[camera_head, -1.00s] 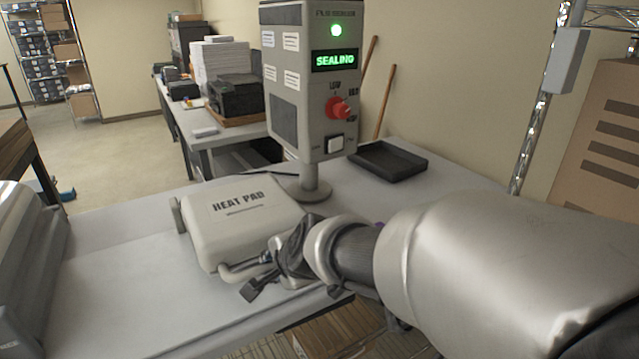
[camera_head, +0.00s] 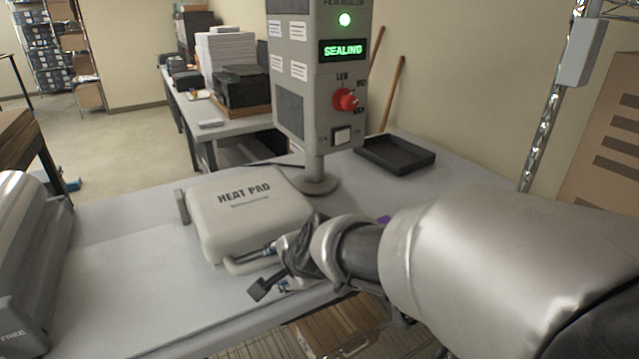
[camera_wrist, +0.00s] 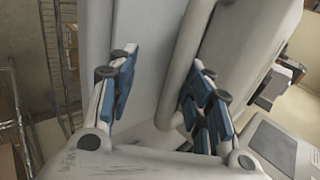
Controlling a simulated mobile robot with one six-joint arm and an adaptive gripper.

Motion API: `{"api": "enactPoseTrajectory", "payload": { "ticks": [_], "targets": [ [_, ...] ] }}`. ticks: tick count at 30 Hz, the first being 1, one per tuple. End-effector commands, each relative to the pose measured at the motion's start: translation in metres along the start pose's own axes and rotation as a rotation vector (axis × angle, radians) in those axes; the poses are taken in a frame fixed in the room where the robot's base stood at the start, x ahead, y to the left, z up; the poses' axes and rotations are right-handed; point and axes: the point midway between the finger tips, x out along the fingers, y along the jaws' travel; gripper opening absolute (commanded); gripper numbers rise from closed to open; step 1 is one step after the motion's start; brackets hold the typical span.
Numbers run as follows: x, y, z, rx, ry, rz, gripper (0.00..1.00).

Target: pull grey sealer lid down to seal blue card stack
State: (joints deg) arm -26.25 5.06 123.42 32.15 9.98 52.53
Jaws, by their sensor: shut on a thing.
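The pale grey sealer lid (camera_head: 245,205), marked HEAT PAD, lies down flat on the worktable in the head view. Its bar handle (camera_head: 243,266) is at the near side and also shows as a long pale bar in the wrist view (camera_wrist: 194,45). My gripper (camera_head: 270,275) is at this handle and shut on it; its blue-padded fingers (camera_wrist: 160,95) lie on both sides of the bar. The blue card stack is not visible; the closed lid hides what lies under it.
A grey control box (camera_head: 320,85) on a post behind the lid shows SEALING and a green light. A black tray (camera_head: 395,155) lies to its right. A grey machine (camera_head: 25,260) stands at the left.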

Motion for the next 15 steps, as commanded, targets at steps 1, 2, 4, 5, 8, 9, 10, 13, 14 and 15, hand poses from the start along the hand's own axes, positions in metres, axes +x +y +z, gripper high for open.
{"api": "enactPoseTrajectory", "payload": {
  "ticks": [1,2,4,5,8,9,10,13,14,15],
  "targets": [
    [-0.002,0.005,0.002,0.000,-0.006,0.012,0.37],
    [-0.006,0.005,0.002,0.000,-0.006,0.011,0.37],
    [-0.016,0.004,0.002,-0.001,-0.006,0.009,0.37],
    [-0.021,0.003,0.001,-0.001,-0.005,0.007,0.37],
    [-0.043,0.002,0.001,0.000,-0.003,0.003,0.37],
    [-0.052,0.002,0.000,-0.001,-0.002,0.001,0.37],
    [-0.059,0.001,0.000,-0.001,-0.001,0.001,0.37],
    [-0.080,0.000,0.000,-0.001,0.000,-0.001,0.37],
    [-0.086,0.000,0.000,0.001,0.000,-0.002,0.37],
    [-0.092,0.001,-0.001,-0.001,0.001,-0.001,0.37]
  ]
}}
